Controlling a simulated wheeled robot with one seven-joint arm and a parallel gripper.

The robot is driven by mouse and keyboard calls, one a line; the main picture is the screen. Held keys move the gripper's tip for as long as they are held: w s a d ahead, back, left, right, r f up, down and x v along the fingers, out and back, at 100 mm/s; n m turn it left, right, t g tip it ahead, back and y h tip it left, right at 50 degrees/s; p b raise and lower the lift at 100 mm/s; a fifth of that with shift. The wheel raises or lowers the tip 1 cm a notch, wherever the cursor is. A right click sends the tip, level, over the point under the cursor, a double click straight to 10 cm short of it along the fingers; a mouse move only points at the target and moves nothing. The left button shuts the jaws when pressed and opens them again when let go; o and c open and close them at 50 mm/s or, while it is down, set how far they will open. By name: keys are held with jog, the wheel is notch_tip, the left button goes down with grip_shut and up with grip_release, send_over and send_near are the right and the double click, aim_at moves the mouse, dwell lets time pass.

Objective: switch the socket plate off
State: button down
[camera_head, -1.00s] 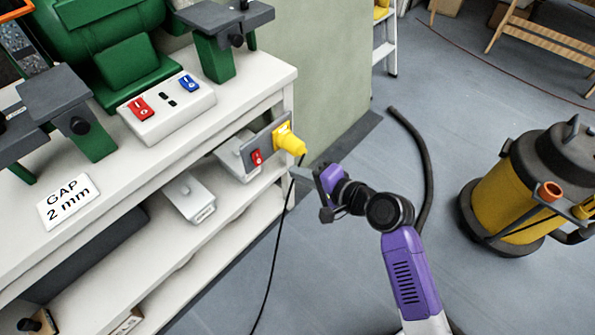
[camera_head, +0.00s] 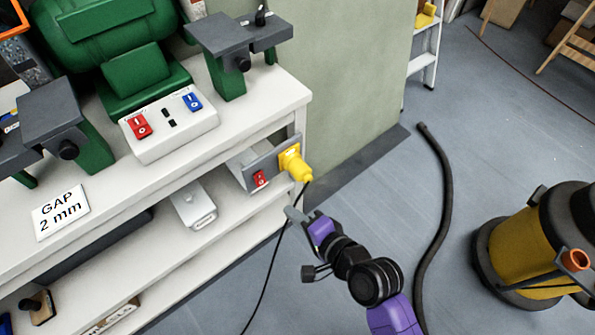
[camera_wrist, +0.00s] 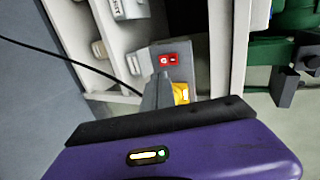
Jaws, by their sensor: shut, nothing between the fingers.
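The grey socket plate (camera_head: 270,161) is on the side of the white bench, below its top. It carries a red rocker switch (camera_head: 259,178) and a yellow plug (camera_head: 296,165) with a black cable. The red switch (camera_wrist: 168,60) faces me in the wrist view, with white marks; which side is pressed is too small to tell. My gripper (camera_head: 291,213) is shut and empty, below and right of the switch in the head view, apart from it. In the wrist view the fingers (camera_wrist: 163,90) point at the plate and partly cover the yellow plug (camera_wrist: 182,93).
A green bench grinder (camera_head: 135,70) stands on the bench with a white box (camera_head: 168,127) bearing red and blue switches. A black cable (camera_head: 266,285) hangs from the plug near my gripper. A hose (camera_head: 440,215) and a yellow vacuum (camera_head: 522,240) are on the floor at right.

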aim_at(262, 181)
jog(key=shift+w+d+r, duration=0.15)
jog(key=shift+w+d, duration=0.15)
jog(key=shift+d, duration=0.2)
jog(key=shift+m, duration=0.3)
jog(key=b+x, duration=0.3)
jog(key=x, duration=1.1)
jog(key=shift+w+r, duration=0.15)
jog(key=shift+f+t+b, duration=0.3)
jog(key=shift+f+b, duration=0.1)
jog(key=shift+b, duration=0.5)
jog(key=shift+w+a+r, duration=0.1)
jog(key=shift+r, duration=0.2)
jog(key=shift+r+p, duration=0.15)
jog(key=shift+p, duration=0.15)
